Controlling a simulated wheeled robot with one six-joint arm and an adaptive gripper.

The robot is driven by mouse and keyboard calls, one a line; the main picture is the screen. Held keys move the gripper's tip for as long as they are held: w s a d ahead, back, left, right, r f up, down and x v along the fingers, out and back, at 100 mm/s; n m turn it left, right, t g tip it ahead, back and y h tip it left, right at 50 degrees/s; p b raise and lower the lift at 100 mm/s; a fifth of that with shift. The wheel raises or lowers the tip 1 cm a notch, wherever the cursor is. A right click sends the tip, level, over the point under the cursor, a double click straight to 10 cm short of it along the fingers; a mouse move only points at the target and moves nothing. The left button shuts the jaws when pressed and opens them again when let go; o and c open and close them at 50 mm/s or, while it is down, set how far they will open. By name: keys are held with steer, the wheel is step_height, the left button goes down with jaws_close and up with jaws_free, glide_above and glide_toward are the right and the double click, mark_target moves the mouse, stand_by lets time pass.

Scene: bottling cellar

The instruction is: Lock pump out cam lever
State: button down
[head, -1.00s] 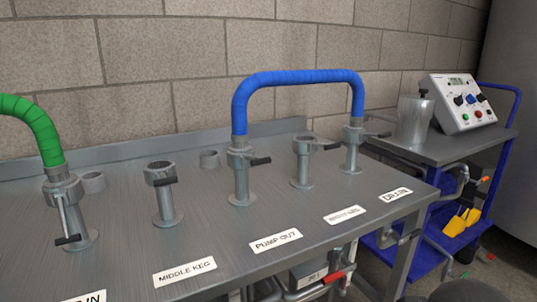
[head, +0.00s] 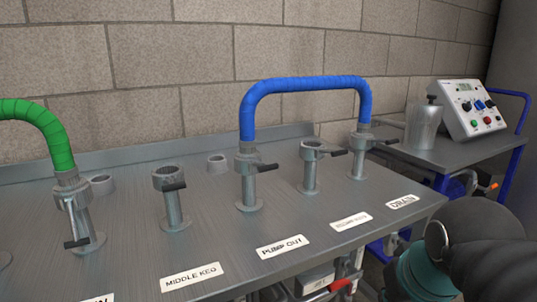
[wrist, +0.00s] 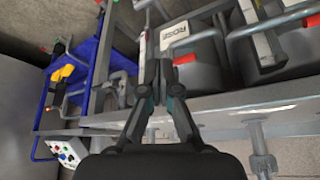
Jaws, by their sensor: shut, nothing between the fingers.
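The pump out port (head: 249,188) is a grey metal post behind the PUMP OUT label (head: 283,247). The left end of the blue hose (head: 305,84) sits upright on it. Its cam lever (head: 267,168), with a black grip, sticks out to the right, roughly level. The hose's right end sits on the port behind the DRAIN label (head: 403,202). My gripper (wrist: 163,64) is shut and empty in the wrist view, beside the bench front and away from the lever. In the head view my arm shows at lower right; its fingers are out of view.
A green hose (head: 45,130) sits on a left port whose lever (head: 72,225) hangs down. Uncoupled ports stand at middle keg (head: 170,195) and between pump out and drain (head: 311,170). A blue cart (head: 465,157) with a control box (head: 472,108) stands right.

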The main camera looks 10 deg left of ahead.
steer(key=w+a+r+n, duration=0.1)
steer(key=w+a+r, duration=0.15)
steer(key=r, duration=0.35)
steer(key=w+a+r+n+y+p, duration=0.1)
steer(key=w+a+r, duration=0.15)
steer(key=r, duration=0.35)
steer(key=w+a+r+n, duration=0.1)
steer(key=w+a+r, duration=0.15)
steer(key=r, duration=0.35)
steer(key=n+g+y+p, duration=0.1)
steer(key=n+g, duration=0.1)
steer(key=n, duration=0.1)
glide_toward(269, 168)
steer(key=x, duration=0.7)
steer(key=shift+w+b, duration=0.2)
steer(key=shift+b, duration=0.2)
steer(key=shift+s+f+t+b, duration=0.15)
steer(key=shift+f+t+b, duration=0.2)
steer(key=shift+b, duration=0.55)
